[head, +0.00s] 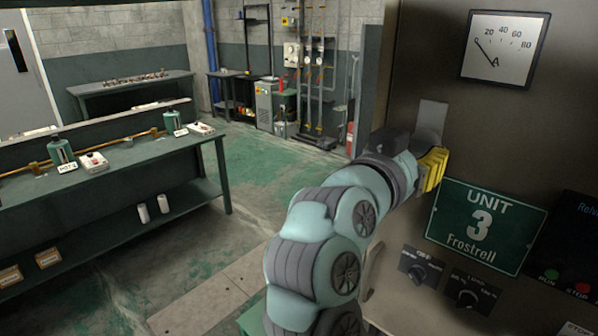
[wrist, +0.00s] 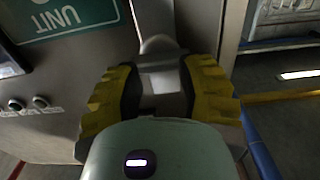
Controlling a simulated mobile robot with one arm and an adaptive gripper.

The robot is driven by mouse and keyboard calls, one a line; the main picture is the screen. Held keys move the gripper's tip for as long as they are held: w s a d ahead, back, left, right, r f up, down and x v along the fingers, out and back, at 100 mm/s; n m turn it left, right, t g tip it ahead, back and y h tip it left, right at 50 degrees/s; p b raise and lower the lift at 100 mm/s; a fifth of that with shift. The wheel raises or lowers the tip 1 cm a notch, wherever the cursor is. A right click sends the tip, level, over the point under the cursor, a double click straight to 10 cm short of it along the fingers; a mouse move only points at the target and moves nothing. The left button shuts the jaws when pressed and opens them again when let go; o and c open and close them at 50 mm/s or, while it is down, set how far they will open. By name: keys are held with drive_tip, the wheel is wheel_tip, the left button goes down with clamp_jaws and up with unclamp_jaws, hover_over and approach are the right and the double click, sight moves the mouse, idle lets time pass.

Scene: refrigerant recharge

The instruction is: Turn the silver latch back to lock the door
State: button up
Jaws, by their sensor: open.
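The silver latch (head: 432,116) is on the grey cabinet door (head: 410,60), near its left edge. In the head view its upper part shows as a flat plate above my gripper (head: 434,168), which hides the rest. In the wrist view the rounded latch end (wrist: 158,45) lies between and just beyond the yellow fingers of my gripper (wrist: 162,70). The fingers are open, one on each side of the latch. I cannot tell whether either finger touches it.
An ammeter (head: 504,48) is above. A green workbench (head: 110,150) stands to the left. The floor (head: 250,170) between bench and cabinet is mostly clear.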

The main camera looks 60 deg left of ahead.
drive_tip(key=shift+p+v, duration=0.3)
drive_tip(key=shift+v, duration=1.3)
drive_tip(key=b+v, duration=0.1)
drive_tip(key=v, duration=0.4)
drive_tip(key=shift+s+d, duration=0.15)
drive_tip(key=shift+s, duration=0.25)
